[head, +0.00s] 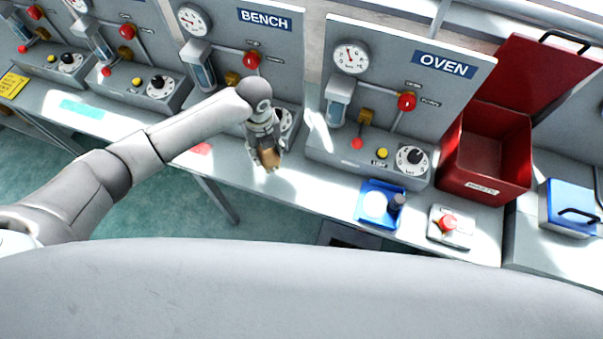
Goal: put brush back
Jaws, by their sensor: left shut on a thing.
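My left gripper (266,152) is over the front part of the bench, below the BENCH panel. It is shut on a small tan-brown thing, which looks like the brush (270,158). The gripper hides part of it, and I cannot make out bristles. I cannot tell whether it touches the bench top. My right gripper is not in view.
A blue tray (366,216) with a white disc and a grey cylinder stands to the right. The OVEN panel (420,75) rises behind. The bench front between gripper and tray is clear.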

